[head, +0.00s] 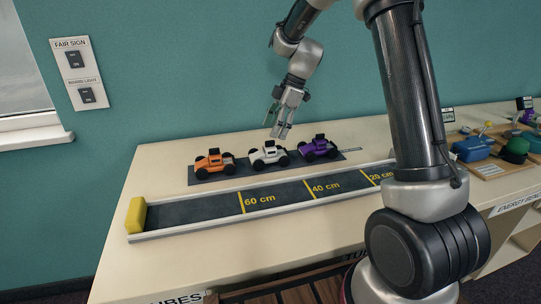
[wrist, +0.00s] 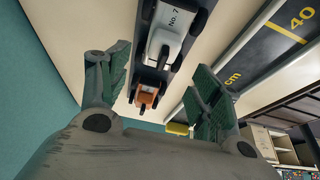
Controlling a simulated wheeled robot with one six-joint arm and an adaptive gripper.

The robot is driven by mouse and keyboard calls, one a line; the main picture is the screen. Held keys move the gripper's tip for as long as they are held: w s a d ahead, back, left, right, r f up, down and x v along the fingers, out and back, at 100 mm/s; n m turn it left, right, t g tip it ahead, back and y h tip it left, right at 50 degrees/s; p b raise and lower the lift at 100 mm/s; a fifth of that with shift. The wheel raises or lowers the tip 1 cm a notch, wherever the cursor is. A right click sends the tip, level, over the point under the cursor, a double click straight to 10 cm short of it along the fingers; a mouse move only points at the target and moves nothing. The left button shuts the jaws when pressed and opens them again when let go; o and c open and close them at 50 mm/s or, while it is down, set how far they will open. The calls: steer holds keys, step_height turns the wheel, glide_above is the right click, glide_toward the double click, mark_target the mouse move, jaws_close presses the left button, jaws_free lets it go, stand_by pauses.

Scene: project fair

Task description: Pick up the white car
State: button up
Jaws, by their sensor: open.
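The white car (head: 268,154) stands in the middle of a row of three on a dark strip on the table. In the wrist view the white car (wrist: 168,38) has "No. 7" on it and lies ahead, between the lines of my fingers. My gripper (head: 281,131) is open and empty. It hangs just above and slightly right of the white car in the head view, apart from it. Its green-padded fingers frame the wrist view (wrist: 158,80).
The orange car (head: 214,163) stands close on the left and the purple car (head: 319,148) close on the right. A marked track (head: 220,205) with a yellow end block (head: 136,215) runs in front. Several small items crowd the right end of the table.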

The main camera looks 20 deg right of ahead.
mark_target(270, 141)
steer(key=x, duration=0.6)
steer(key=shift+s+f, duration=0.1)
steer(key=shift+f, duration=0.15)
steer(key=c, duration=1.1)
